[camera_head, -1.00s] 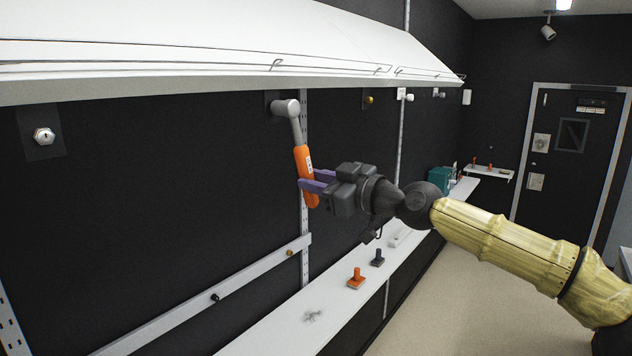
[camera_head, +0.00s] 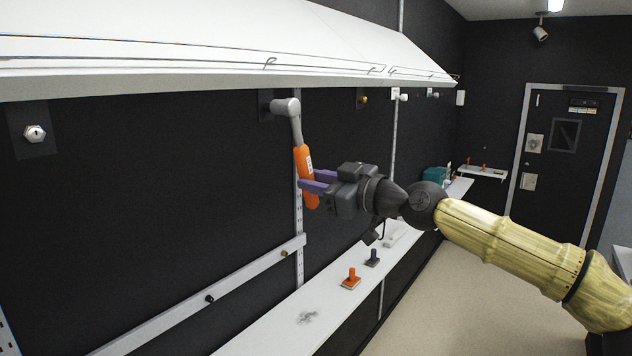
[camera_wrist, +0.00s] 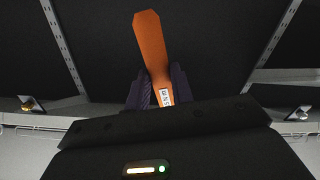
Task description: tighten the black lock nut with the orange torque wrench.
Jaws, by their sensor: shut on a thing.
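The orange torque wrench (camera_head: 303,160) hangs near upright beside the black wall, its grey head (camera_head: 285,106) at the top against a dark plate under the white shelf. My gripper (camera_head: 311,181) is shut on the wrench's orange handle, with purple fingers around its lower part. In the wrist view the orange handle (camera_wrist: 151,45) stands between the dark fingers, with a white label low on it. The black lock nut cannot be made out; the wrench head covers the spot on the plate where it sits.
A silver hex nut (camera_head: 35,133) sits on a plate at the left, and a brass fitting (camera_head: 363,99) to the right. The white sloped shelf (camera_head: 220,50) overhangs. Below, a ledge (camera_head: 265,325) bears an orange stand (camera_head: 351,279) and a dark stand (camera_head: 372,257). Floor at right is clear.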

